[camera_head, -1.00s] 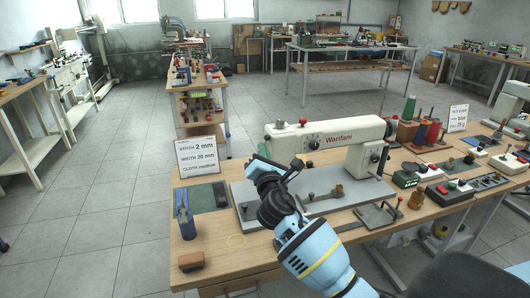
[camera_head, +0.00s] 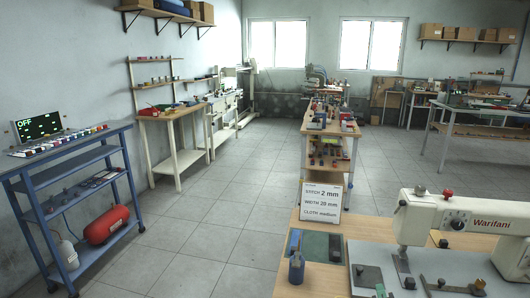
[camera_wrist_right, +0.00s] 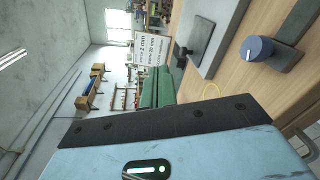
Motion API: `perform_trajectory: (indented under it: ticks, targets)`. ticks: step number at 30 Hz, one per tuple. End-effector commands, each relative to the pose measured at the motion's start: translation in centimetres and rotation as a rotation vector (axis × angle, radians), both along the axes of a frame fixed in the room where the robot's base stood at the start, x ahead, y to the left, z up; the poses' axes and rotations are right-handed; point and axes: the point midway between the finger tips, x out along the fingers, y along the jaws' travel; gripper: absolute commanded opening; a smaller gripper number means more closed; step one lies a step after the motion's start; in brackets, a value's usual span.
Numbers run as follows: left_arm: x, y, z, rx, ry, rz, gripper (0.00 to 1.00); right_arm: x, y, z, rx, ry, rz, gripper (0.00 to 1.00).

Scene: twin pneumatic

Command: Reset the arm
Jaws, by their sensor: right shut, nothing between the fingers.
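Only a small dark piece with a green spot, which looks like part of my right gripper (camera_head: 381,291), shows at the bottom edge of the head view. It is over the sewing bench, and its fingers are not clear. In the right wrist view, my own blue and black wrist housing with a green light fills the lower part. The fingers hold nothing that I can see. My left gripper is not in view.
A white sewing machine (camera_head: 450,222) stands on the wooden bench (camera_head: 280,240). A blue shelf rack (camera_head: 75,165) stands far left. The tiled floor between is free.

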Motion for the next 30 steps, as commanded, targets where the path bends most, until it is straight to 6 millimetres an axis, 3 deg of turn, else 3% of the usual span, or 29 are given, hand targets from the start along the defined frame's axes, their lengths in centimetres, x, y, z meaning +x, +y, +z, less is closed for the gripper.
perform_trajectory:
  ticks: [1, 6, 12, 18, 21, 25, 30]
  targets:
    - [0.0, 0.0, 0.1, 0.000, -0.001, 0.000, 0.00, -2.3, 0.8, -2.9, 0.116, 0.041, 0.006, 0.00]
    - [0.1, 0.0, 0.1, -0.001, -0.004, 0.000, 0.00, -9.9, 3.3, -10.5, 0.535, 0.157, -0.021, 0.00]
    - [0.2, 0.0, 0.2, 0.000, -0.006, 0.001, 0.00, -20.1, 6.1, -16.8, 1.022, 0.287, -0.159, 0.00]
    - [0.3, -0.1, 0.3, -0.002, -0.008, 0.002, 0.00, -30.0, 8.2, -20.1, 1.455, 0.375, -0.383, 0.00]
    - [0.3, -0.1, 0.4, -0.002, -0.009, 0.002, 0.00, -33.6, 8.9, -20.7, 1.606, 0.395, -0.487, 0.00]
    - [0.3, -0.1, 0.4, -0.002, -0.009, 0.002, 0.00, -36.2, 9.4, -20.9, 1.722, 0.402, -0.576, 0.00]
    - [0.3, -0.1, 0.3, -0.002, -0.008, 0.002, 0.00, -37.1, 9.6, -21.0, 1.763, 0.403, -0.609, 0.00]
